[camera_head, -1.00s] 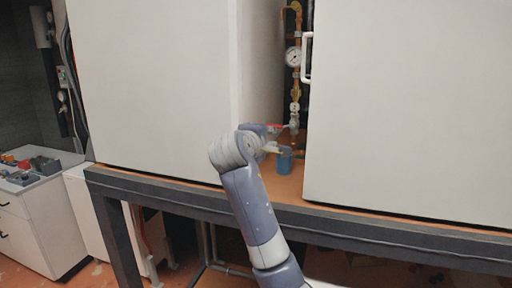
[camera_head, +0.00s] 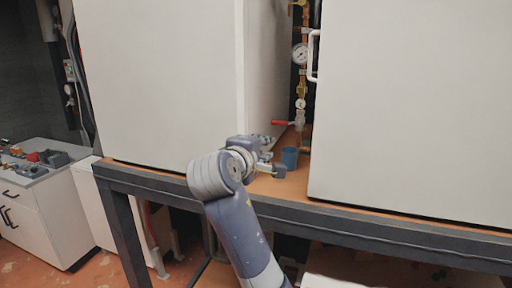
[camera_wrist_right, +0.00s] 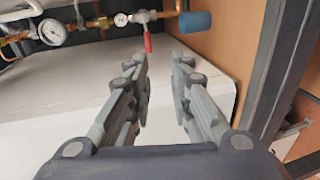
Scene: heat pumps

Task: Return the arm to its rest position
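My right arm reaches up from the bottom of the head view, and its gripper (camera_head: 277,157) hangs in front of the gap between two large white cabinets. In the right wrist view the two fingers of this gripper (camera_wrist_right: 162,88) stand apart with nothing between them. Beyond the fingertips are a red-handled valve (camera_wrist_right: 147,38) and a blue cylinder (camera_wrist_right: 195,21), both clear of the fingers. In the head view the red handle (camera_head: 282,123) and the blue cylinder (camera_head: 290,157) are just behind the gripper. My left gripper does not show.
White cabinets (camera_head: 158,85) and (camera_head: 410,110) stand on a dark-framed bench (camera_head: 340,217) with an orange top. Copper pipework with a gauge (camera_head: 300,53) rises between them. A white drawer unit (camera_head: 45,220) with small items on top is at the left.

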